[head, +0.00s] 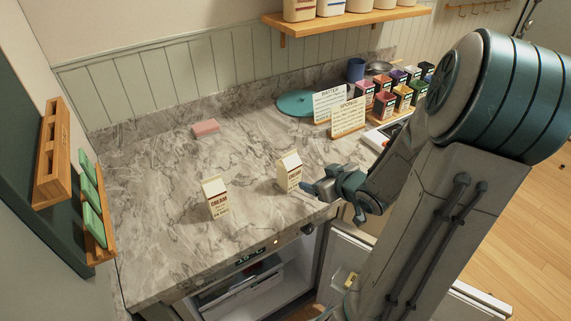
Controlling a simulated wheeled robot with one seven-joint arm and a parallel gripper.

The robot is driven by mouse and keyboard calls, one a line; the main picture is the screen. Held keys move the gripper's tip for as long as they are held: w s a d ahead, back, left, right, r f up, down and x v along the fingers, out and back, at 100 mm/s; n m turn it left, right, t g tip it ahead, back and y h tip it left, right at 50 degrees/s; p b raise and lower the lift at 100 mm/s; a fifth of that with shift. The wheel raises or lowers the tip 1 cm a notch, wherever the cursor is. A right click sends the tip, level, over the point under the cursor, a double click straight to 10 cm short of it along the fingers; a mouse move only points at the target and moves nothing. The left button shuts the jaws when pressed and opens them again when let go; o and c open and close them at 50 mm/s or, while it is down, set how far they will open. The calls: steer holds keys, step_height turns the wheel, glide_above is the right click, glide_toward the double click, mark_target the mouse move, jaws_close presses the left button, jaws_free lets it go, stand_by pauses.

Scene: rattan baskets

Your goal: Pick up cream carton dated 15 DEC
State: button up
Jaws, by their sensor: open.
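Two small white cartons with gabled tops stand upright on the grey marble counter (150,225). The left carton (216,199) reads CREAM in red, with smaller lines below that are too small to read surely. The right carton (288,172) stands farther back, its label turned partly away and its date not legible. I cannot tell which one is dated 15 DEC. My gripper (333,194) is open and empty, just to the right of the right carton near the counter's front edge. The gap between them is small, and contact cannot be judged.
A pink block (205,128) and a teal disc (297,103) lie at the back. Two recipe cards (347,117) and several coloured boxes (384,104) stand at the back right. An open fridge (265,285) is below the counter. The counter's left part is clear.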

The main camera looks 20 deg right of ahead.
mark_target(292, 162)
steer(key=w+a, duration=0.1)
steer(key=w, duration=0.1)
steer(key=w+t+y, duration=0.1)
steer(key=w, duration=0.1)
steer(key=w+a+f+y, duration=0.1)
steer(key=w, duration=0.1)
steer(key=shift+w+a+f+t+b, duration=0.1)
steer(key=shift+w+a+t+b, duration=0.2)
steer(key=shift+w+a+b, duration=0.1)
steer(key=shift+r+p+x, duration=0.1)
steer(key=shift+p+x, duration=0.1)
steer(key=shift+x, duration=1.2)
steer(key=shift+r+p+x, duration=0.15)
steer(key=shift+p+x, duration=0.05)
steer(key=shift+x, duration=1.15)
steer(key=shift+w+d, duration=0.15)
steer(key=c, duration=1.2)
